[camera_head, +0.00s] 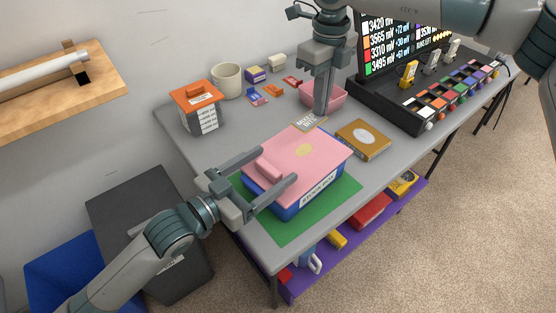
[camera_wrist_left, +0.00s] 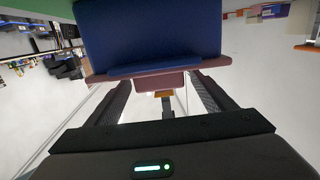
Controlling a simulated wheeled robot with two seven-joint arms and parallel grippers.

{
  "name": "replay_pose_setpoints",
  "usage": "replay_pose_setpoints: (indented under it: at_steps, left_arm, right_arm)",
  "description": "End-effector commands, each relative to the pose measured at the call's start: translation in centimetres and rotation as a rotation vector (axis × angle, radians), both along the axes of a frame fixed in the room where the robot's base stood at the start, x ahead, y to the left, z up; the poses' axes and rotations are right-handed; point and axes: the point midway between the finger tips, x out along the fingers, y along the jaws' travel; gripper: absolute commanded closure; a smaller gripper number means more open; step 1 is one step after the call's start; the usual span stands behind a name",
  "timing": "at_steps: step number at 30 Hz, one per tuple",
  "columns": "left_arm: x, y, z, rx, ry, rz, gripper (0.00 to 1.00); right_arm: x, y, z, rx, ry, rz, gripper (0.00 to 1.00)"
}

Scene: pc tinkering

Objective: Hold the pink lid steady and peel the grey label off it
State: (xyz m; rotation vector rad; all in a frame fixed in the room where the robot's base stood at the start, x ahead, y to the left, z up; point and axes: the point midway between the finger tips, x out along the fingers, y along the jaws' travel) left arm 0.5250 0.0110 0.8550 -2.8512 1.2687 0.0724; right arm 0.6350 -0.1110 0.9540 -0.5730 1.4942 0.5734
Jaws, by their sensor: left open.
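The pink lid (camera_head: 325,145) lies on a blue box (camera_head: 325,182) with a white name strip on its front. A pale yellow patch (camera_head: 304,150) shows on the lid's top. My left gripper (camera_head: 270,166) is open, its fingers on either side of the lid's raised pink grip. In the left wrist view, the pink grip (camera_wrist_left: 160,81) shows between and beyond the open fingers. The grey label (camera_head: 307,122), with printed letters, is off the patch, behind the lid's back edge. My right gripper (camera_head: 321,112) points down there, its fingers together at the label's far corner; it looks shut on it.
The box stands on a green mat (camera_head: 287,229) on the grey table. A brown book-like box (camera_head: 363,139) is to its right, and a pink bin (camera_head: 336,93) stands behind my right gripper. An orange-lidded container (camera_head: 196,107) and a mug (camera_head: 227,79) stand at the back left.

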Motion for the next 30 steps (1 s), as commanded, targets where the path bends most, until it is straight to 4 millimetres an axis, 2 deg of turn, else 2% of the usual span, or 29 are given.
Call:
replay_pose_setpoints:
  at_steps: [6, 13, 30]
  left_arm:
    - [-2.7, 3.0, 0.1, 0.004, 0.001, 0.000, 0.24]
    - [-4.7, 5.2, 0.3, 0.002, 0.001, 0.000, 0.24]
    - [-5.2, 5.7, 0.4, 0.000, -0.001, -0.001, 0.24]
  right_arm:
    - [0.0, 0.0, 0.0, 0.000, 0.000, 0.000, 1.00]
    - [0.0, 0.0, 0.0, 0.000, 0.000, 0.000, 1.00]
    - [0.0, 0.0, 0.0, 0.000, 0.000, 0.000, 1.00]
